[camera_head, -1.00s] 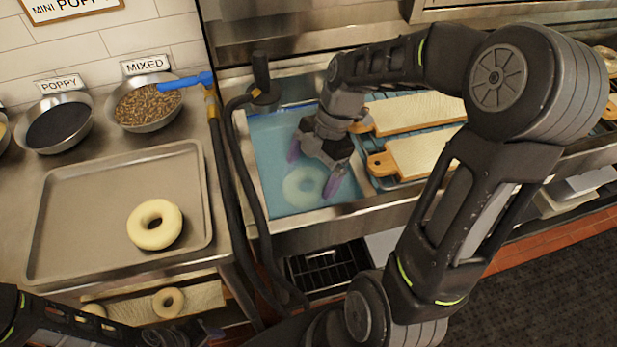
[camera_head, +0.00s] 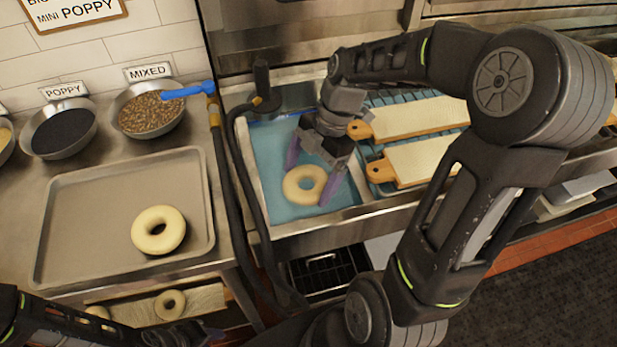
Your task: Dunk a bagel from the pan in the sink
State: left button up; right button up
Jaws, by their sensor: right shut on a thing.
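A pale bagel (camera_head: 291,187) is between the purple fingers of my right gripper (camera_head: 313,171), over the sink (camera_head: 268,150) of blue water. My right gripper is shut on this bagel, which looks bright and clear of the water surface. A second pale bagel (camera_head: 141,240) lies on the right part of the grey pan (camera_head: 85,215) on the left counter. My left arm shows at the bottom left; a small part of its gripper (camera_head: 208,334) is at the bottom edge, too little to tell whether it is open.
Two wooden-handled boards (camera_head: 425,160) lie right of the sink. A black hose (camera_head: 240,170) runs along the sink's left edge. Bowls of mixed seeds (camera_head: 150,113) and poppy seeds (camera_head: 64,135) stand behind the pan. More bagels (camera_head: 170,304) lie on a lower shelf.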

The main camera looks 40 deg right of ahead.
notch_tip(320, 180, up, 10)
jog(key=p, duration=0.6)
